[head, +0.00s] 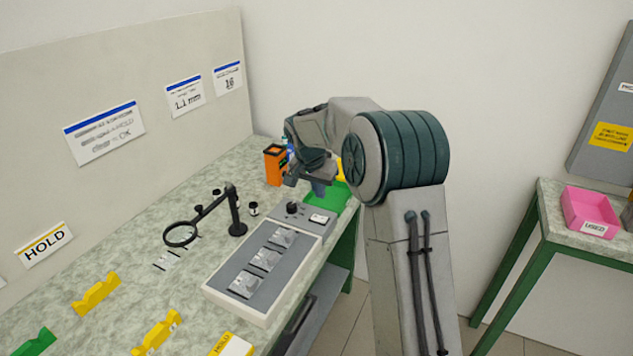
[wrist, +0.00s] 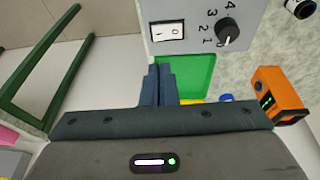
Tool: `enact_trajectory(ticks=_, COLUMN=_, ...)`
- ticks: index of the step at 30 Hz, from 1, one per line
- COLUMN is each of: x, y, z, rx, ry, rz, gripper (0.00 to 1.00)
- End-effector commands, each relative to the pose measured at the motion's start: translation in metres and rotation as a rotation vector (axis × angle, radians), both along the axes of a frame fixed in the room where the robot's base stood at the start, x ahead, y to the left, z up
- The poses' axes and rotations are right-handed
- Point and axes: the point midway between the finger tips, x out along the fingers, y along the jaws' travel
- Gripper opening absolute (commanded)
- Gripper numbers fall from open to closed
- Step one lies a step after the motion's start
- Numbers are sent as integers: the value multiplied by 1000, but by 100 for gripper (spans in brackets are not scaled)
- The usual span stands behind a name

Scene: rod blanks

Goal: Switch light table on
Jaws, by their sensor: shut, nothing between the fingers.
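The light table (head: 236,307) is a pale box on the bench with a grey, unlit-looking top carrying three small plates. Its grey control panel at the far end has a white rocker switch (head: 319,218) and a black knob (head: 292,208). In the wrist view the rocker switch (wrist: 167,30) shows I and 0 marks, beside the numbered knob (wrist: 229,33); I cannot tell which side is pressed. My gripper (head: 319,190) is shut and empty, past the panel's far edge. In the wrist view my gripper's fingertips (wrist: 160,70) appear just below the switch, apart from it in the picture.
A green tray (head: 340,197) lies beyond the panel, partly hidden by my arm. An orange device (head: 275,165) stands behind it. A magnifier on a stand (head: 236,215) is left of the light table. A pink bin (head: 590,212) sits on another table at right.

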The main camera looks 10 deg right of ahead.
Motion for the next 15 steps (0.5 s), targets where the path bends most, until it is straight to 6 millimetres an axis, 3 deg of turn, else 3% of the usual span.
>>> enact_trajectory(ticks=6, x=8, y=-9, z=-45, rx=1, ry=4, rz=1, gripper=0)
enact_trajectory(ticks=15, x=5, y=-12, z=-76, rx=1, ry=1, rz=0, gripper=0)
